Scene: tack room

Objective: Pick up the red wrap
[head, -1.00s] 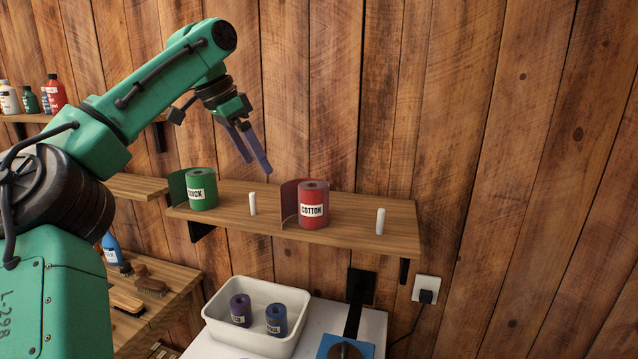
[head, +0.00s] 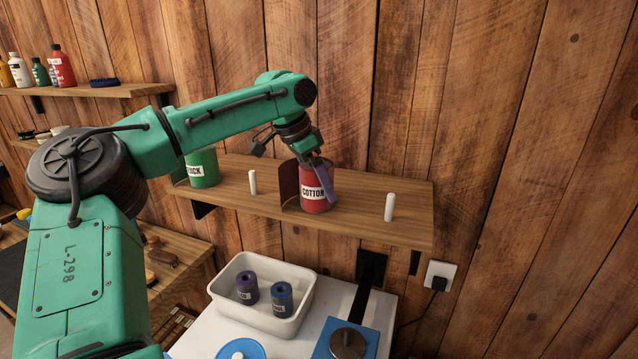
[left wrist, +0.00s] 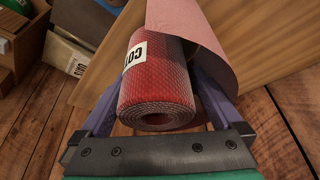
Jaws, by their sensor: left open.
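The red wrap (head: 316,203) is a rolled cylinder with a white "COTTON" label and a loose flap at its left. It stands upright on the wooden wall shelf (head: 350,223). My left gripper (head: 322,178) is at the roll from above, one purple finger showing in front of it. In the left wrist view the red wrap (left wrist: 158,90) lies between the two spread fingers (left wrist: 160,105), its loose flap to the upper right. The jaws are open; whether a finger touches the roll I cannot tell. My right gripper is in no view.
A green wrap (head: 203,168) stands on the same shelf to the left, partly behind my arm. Two white pegs (head: 253,182) (head: 389,207) stand either side of the red wrap. Below, a white bin (head: 225,298) holds a purple wrap (head: 247,288) and a blue wrap (head: 282,299).

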